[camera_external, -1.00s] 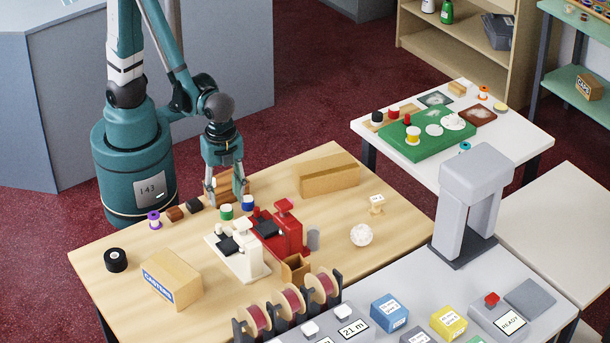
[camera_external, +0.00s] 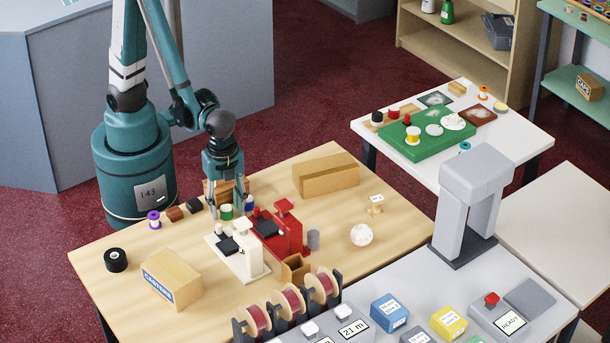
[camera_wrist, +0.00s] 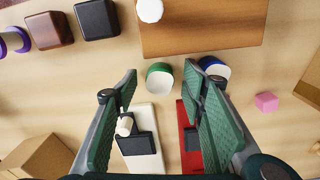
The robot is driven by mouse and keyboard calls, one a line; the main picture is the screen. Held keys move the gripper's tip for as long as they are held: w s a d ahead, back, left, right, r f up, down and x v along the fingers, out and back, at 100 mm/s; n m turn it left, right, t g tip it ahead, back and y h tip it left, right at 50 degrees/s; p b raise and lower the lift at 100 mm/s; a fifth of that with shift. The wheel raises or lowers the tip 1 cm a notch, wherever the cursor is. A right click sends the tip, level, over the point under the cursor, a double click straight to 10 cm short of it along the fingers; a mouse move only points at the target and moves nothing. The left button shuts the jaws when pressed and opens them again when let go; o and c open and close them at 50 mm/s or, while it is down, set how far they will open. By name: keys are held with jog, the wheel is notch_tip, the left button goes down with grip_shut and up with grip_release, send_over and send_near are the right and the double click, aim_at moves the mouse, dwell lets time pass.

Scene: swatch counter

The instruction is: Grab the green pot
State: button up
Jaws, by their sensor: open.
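In the wrist view my gripper (camera_wrist: 163,85) shows both green finger pads spread apart. A blue pot (camera_wrist: 214,71) stands just right of the green pot, partly hidden by the right finger.
A red device (camera_external: 283,230) stands beside the white one, close to the pots. A wooden block (camera_wrist: 200,25) lies behind the pots. Dark blocks (camera_wrist: 97,18), a purple spool (camera_external: 154,219) and a cardboard box (camera_external: 172,279) are to the left.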

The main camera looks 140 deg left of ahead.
aim_at(226, 210)
dwell(0.3)
jog(key=c, duration=1)
jog(key=shift+r, duration=0.1)
jog(key=shift+r+p, duration=1.3)
jog(key=shift+r, duration=3.6)
